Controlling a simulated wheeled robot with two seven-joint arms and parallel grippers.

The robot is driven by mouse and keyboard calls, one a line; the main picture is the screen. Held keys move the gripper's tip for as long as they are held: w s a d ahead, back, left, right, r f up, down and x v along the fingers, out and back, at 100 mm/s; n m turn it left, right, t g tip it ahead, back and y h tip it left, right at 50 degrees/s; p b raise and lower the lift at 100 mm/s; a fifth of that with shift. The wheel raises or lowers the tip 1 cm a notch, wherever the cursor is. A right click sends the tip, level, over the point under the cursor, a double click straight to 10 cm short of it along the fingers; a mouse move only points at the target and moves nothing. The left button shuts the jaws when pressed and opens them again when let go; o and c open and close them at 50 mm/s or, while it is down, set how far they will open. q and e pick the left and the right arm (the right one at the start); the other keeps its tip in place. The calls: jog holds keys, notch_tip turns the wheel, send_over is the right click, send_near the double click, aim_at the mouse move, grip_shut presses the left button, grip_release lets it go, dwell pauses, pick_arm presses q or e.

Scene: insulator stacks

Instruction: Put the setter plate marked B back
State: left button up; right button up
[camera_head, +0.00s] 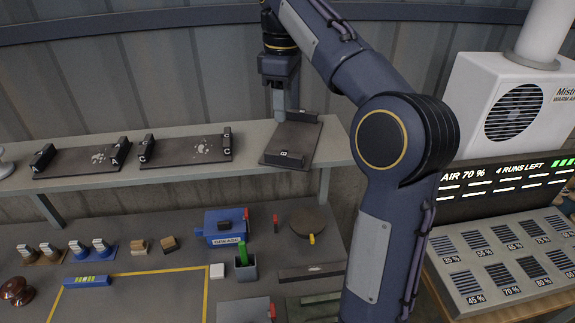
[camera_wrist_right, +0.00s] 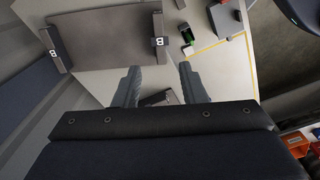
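The setter plate marked B (camera_head: 293,138) lies at the right end of the wall shelf, a dark flat plate with a raised black bar at each end. In the right wrist view the plate (camera_wrist_right: 108,42) shows a letter B on both bars. My right gripper (camera_head: 279,108) points down beside the plate's far bar; whether it touches is unclear. In the right wrist view its fingers (camera_wrist_right: 160,75) are spread apart with nothing seen held, and the plate lies beyond them. My left gripper is not in view.
Plates A (camera_head: 80,160) and C (camera_head: 188,149) lie left on the shelf (camera_head: 230,172). The workbench below holds a blue box (camera_head: 224,226), a cup (camera_head: 246,268), stamps and blocks around a yellow-outlined area. A control panel (camera_head: 500,255) and white heater (camera_head: 510,115) stand right.

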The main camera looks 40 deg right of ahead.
jog(key=s+a+f+m+t+y, duration=0.2)
jog(key=s+a+f+m, duration=0.2)
jog(key=s+a+f, duration=0.3)
jog(key=s+a+f+m+t+y, duration=0.1)
jog(key=s+a+f+m+t, duration=0.2)
jog(key=s+f, duration=1)
jog(key=s+a+m, duration=0.1)
jog(key=a+m, duration=0.1)
jog(key=a, duration=0.2)
jog(key=shift+s+a+f+m+t+y, duration=0.25)
jog(key=shift+a+f+m+t+y, duration=0.05)
jog(key=shift+y, duration=0.1)
notch_tip(320, 180, down, 2)
jog(key=shift+f+b, duration=0.15)
jog(key=shift+b, duration=1.05)
